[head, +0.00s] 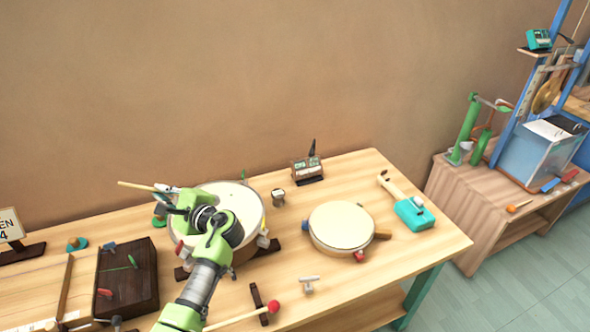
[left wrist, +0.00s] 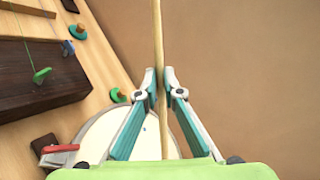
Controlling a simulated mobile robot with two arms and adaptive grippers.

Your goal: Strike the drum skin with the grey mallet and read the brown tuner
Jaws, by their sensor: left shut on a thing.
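My left gripper (head: 166,190) is shut on a pale wooden stick (head: 136,185), held above the left edge of the large drum. In the left wrist view the stick (left wrist: 158,45) runs between the fingertips (left wrist: 160,82). No grey mallet head shows. The large drum (head: 248,203), with a pale skin, is partly covered by my arm; its skin also shows in the left wrist view (left wrist: 125,148). A smaller pale-skinned drum (head: 340,224) sits to its right. The brown tuner (head: 306,168), with a greenish face, stands behind the drums on a dark stand. My right gripper is out of view.
A red-headed mallet (head: 273,306) lies at the table's front. A dark wooden box (head: 140,287) is at the left. A teal-headed tool (head: 413,212) lies at the right. A small metal cup (head: 278,197) stands between the drums.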

